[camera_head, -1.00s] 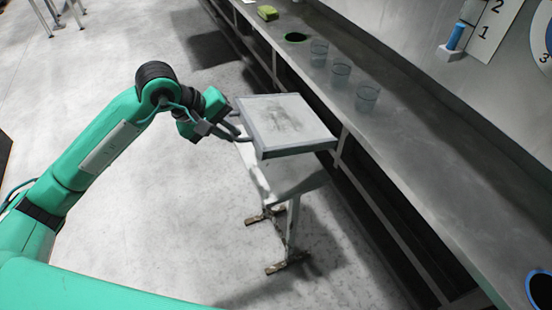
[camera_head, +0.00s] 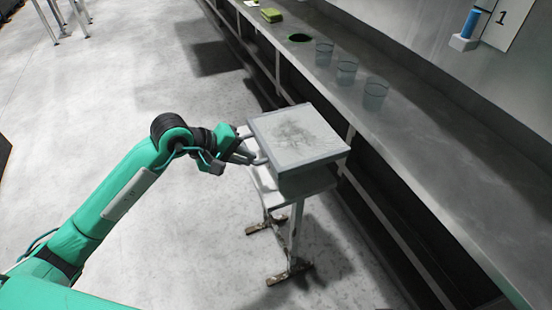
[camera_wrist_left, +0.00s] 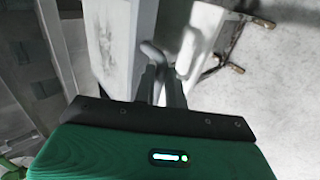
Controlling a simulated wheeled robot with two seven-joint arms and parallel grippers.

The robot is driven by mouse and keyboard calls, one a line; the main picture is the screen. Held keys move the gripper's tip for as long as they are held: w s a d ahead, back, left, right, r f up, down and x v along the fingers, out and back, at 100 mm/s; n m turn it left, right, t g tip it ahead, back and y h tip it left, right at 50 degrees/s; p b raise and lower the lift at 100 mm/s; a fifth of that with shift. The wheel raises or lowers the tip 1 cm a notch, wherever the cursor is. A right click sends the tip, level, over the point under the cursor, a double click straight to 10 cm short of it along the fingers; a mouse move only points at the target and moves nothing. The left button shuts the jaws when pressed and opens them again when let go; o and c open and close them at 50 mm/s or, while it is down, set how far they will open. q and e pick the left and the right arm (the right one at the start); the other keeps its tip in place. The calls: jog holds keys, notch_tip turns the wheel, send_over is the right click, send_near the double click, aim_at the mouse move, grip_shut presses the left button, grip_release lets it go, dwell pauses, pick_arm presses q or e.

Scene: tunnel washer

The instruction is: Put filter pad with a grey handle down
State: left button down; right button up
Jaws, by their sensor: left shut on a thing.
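The filter pad (camera_head: 298,135) is a square, shallow box with a pale, dirt-stained top and grey sides. My left gripper (camera_head: 258,158) is shut on its grey handle (camera_head: 263,160), on the pad's left side. In the left wrist view, the fingers (camera_wrist_left: 162,82) close around the looped handle (camera_wrist_left: 152,50), and the pad's pale side (camera_wrist_left: 118,40) rises beyond. The pad is over a small white stand (camera_head: 297,225), covering most of its top. I cannot tell whether the pad touches the stand. My right gripper is not in view.
A long grey counter (camera_head: 420,150) runs along the right, with clear cups (camera_head: 346,70), a green-rimmed hole (camera_head: 299,38) and a green sponge (camera_head: 271,15). A blue cylinder (camera_head: 470,22) is on the wall. The floor (camera_head: 110,100) left of the stand is clear.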

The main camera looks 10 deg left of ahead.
pick_arm(q)
notch_tip(320, 180, down, 10)
jog(key=c, duration=1.5)
grip_release()
jog(key=shift+o, duration=0.2)
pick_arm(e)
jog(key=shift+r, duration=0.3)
